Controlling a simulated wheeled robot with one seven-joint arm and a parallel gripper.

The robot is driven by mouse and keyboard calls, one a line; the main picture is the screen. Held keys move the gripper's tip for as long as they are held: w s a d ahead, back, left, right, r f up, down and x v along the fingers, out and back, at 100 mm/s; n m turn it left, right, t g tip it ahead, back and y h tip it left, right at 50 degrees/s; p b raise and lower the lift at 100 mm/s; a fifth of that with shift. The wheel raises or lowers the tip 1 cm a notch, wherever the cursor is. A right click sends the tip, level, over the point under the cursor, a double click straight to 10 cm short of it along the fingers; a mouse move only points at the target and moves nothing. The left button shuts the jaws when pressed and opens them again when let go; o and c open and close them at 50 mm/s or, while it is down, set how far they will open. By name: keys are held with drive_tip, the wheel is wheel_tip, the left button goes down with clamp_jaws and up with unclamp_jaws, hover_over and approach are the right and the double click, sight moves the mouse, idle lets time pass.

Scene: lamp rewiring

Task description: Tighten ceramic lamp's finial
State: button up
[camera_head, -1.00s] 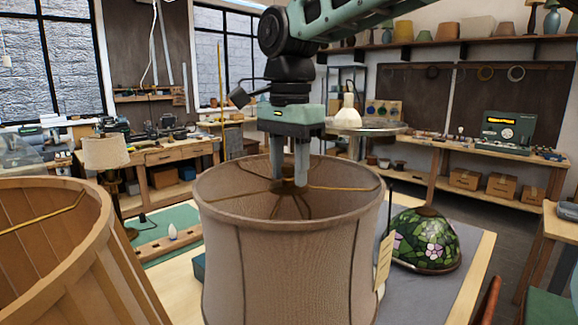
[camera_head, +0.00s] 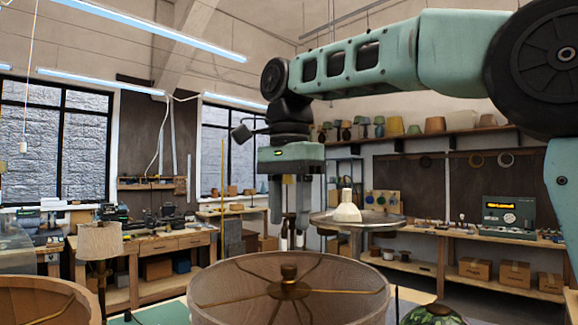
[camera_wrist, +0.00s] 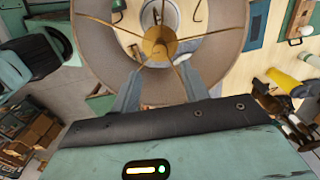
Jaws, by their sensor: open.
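The ceramic lamp's fabric shade (camera_head: 230,298) stands in the front middle of the head view, its open top showing brass spokes that meet at a hub. The brass finial (camera_head: 289,272) sits on that hub; it also shows in the wrist view (camera_wrist: 158,42). My gripper (camera_head: 289,222) is above the finial, fingers pointing down, open and empty, with a clear gap between fingertips and finial. In the wrist view my fingers (camera_wrist: 158,80) stand apart on either side below the finial. The lamp's ceramic body is hidden by the shade in the head view.
Another shade (camera_head: 40,300) stands close at the left front. A stained-glass shade (camera_head: 432,315) shows at the bottom right. A small table lamp (camera_head: 100,240) is at the left. A round metal disc (camera_head: 357,220) is behind my gripper.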

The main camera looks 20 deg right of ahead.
wheel_tip(320, 180, up, 8)
idle(0.4)
drive_tip(key=shift+f, duration=0.1)
idle(0.5)
